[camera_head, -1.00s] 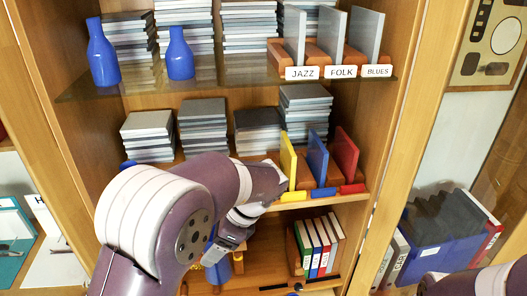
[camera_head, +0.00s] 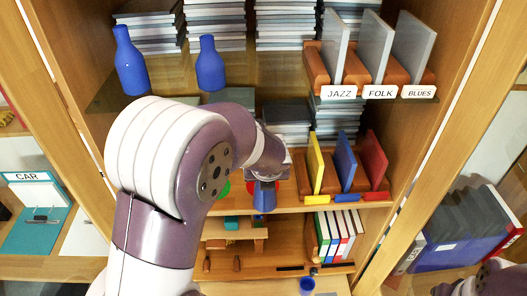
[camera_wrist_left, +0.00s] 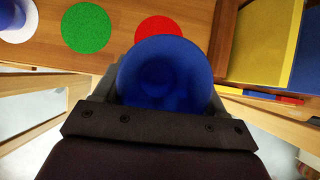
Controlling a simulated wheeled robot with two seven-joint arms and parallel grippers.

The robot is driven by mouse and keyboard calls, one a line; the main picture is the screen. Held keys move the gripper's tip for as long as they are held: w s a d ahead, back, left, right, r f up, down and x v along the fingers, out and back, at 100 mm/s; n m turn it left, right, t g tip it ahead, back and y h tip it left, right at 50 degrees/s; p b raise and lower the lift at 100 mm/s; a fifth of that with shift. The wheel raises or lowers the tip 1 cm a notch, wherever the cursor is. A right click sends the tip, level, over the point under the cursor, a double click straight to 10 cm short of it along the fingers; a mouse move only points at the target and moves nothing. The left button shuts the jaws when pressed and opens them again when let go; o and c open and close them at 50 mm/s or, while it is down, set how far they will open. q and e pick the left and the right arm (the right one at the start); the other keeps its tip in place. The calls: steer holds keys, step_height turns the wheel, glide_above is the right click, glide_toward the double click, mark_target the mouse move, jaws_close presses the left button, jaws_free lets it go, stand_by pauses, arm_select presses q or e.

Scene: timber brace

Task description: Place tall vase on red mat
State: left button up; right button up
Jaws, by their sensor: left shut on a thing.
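My left gripper (camera_head: 264,178) is shut on a blue vase (camera_head: 265,198), which hangs upright at the front of the middle shelf. Its upper part is hidden by the gripper, so its full height cannot be told. In the left wrist view, the blue vase (camera_wrist_left: 165,75) is seen from above and overlaps the near edge of the red mat (camera_wrist_left: 158,24). The red mat shows only as slivers beside the vase in the head view. I cannot tell whether the vase touches the shelf. Only part of my right arm shows at lower right; its gripper is out of view.
A green mat (camera_wrist_left: 87,27) lies left of the red one, then a white mat (camera_wrist_left: 22,33) with a blue object on it. Yellow (camera_head: 315,163), blue and red dividers stand close on the right. Two blue vases (camera_head: 130,62) (camera_head: 209,64) stand on the glass shelf above.

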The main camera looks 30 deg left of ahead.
arm_select(q)
steer(key=w+a, duration=0.1)
steer(key=w, duration=0.1)
steer(key=shift+w+a+r+p, duration=0.1)
steer(key=shift+w+a+p, duration=0.2)
steer(key=shift+a+p, duration=0.05)
steer(key=w+a, duration=0.1)
steer(key=w+a+f+p, duration=0.1)
steer(key=w, duration=0.1)
steer(key=shift+w+a, duration=0.1)
steer(key=shift+w, duration=0.05)
steer(key=o, duration=1.2)
steer(key=shift+o, duration=0.5)
steer(key=shift+w+f, duration=0.1)
steer(key=shift+p, duration=0.35)
